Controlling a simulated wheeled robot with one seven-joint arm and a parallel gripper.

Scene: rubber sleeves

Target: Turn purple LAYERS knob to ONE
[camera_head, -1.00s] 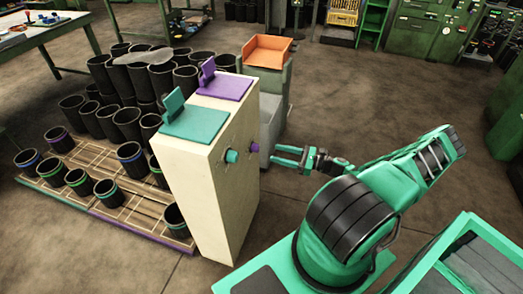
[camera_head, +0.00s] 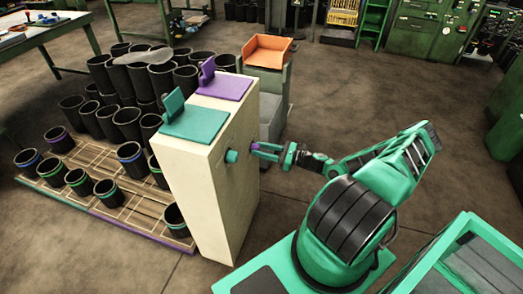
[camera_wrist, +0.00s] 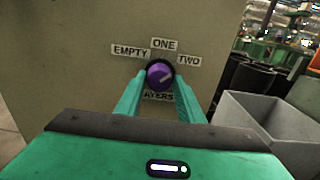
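The purple LAYERS knob (camera_wrist: 159,74) is on the side of the beige cabinet (camera_head: 205,190), under the labels EMPTY (camera_wrist: 131,51), ONE (camera_wrist: 164,44) and TWO (camera_wrist: 189,60). Its pale pointer mark slants right and slightly up, roughly toward TWO. My gripper (camera_wrist: 160,80) is at the knob, one green finger on each side. The fingers look open, with narrow gaps beside the knob; contact is hard to judge. The LAYERS label below the knob is partly covered by a finger. In the head view, my gripper (camera_head: 262,151) hides most of the knob.
A teal knob (camera_head: 232,156) sticks out left of my gripper on the same face. Teal (camera_head: 196,122) and purple (camera_head: 225,87) panels top the cabinet. A grey bin (camera_wrist: 265,120) stands close on the right. Black sleeves (camera_head: 125,122) stand behind the cabinet. Floor on the right is clear.

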